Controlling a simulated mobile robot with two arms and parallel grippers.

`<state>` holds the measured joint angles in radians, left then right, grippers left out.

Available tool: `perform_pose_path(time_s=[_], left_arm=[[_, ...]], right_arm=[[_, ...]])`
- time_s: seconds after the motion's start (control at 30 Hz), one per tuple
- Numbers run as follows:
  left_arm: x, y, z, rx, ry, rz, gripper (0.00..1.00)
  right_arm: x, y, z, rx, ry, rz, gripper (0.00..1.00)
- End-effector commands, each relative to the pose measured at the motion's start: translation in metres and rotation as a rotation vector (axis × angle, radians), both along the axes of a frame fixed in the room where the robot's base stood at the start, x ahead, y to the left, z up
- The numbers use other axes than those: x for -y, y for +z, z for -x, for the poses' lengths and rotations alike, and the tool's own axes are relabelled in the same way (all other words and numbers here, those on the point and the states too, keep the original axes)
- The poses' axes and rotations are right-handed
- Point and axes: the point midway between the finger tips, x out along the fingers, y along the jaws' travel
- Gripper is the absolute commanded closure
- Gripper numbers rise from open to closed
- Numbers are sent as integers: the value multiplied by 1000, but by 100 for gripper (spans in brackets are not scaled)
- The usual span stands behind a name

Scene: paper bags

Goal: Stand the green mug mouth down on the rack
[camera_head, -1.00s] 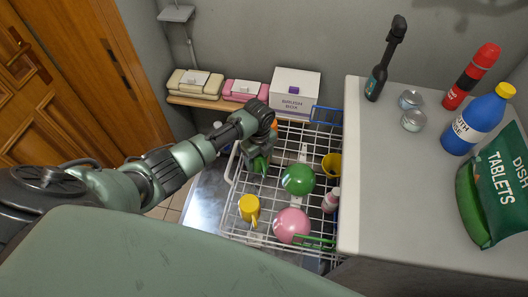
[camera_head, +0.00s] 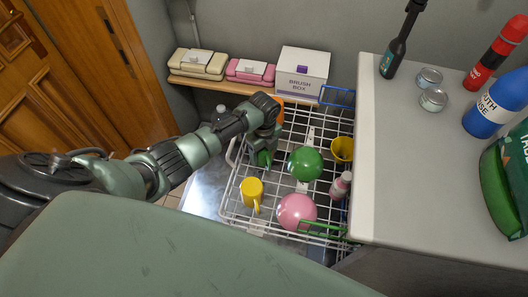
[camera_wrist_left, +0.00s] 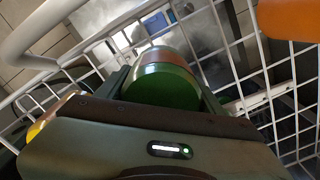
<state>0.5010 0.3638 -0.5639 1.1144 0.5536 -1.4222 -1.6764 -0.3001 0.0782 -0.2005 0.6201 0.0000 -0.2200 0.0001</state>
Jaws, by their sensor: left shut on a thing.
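My left gripper (camera_head: 264,152) is shut on the green mug (camera_head: 264,159), at the far left part of the white wire rack (camera_head: 232,196). Most of the mug is hidden behind the gripper in the head view. In the left wrist view the mug (camera_wrist_left: 160,88) shows as a green body with a brownish band, between the fingers and close to the rack's wires. I cannot tell whether it touches the rack floor or which way its mouth faces. My right gripper is not in view.
On the rack are a green bowl (camera_head: 306,163), a pink bowl (camera_head: 296,210), a yellow mug (camera_head: 252,190), a yellow cup (camera_head: 342,149) and a pinkish bottle (camera_head: 341,186). A white counter (camera_head: 400,180) with bottles borders the right. A shelf with boxes (camera_head: 302,74) stands behind.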

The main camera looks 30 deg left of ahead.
Motion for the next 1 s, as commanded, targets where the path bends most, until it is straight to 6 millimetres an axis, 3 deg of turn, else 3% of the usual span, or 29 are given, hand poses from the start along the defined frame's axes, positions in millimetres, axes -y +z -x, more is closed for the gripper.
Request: perform_pose_path(time_s=[0.73,0.77,0.8,0.83,1.0], left_arm=[[0,-14,-1,1,0,0,93],[0,-12,-1,2,0,1,24],[0,-12,-1,2,0,1,13],[0,-12,-1,1,0,0,7],[0,-12,0,1,0,0,7]], right_arm=[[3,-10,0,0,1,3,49],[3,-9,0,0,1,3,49],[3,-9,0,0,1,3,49],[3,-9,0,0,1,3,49],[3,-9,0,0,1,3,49]])
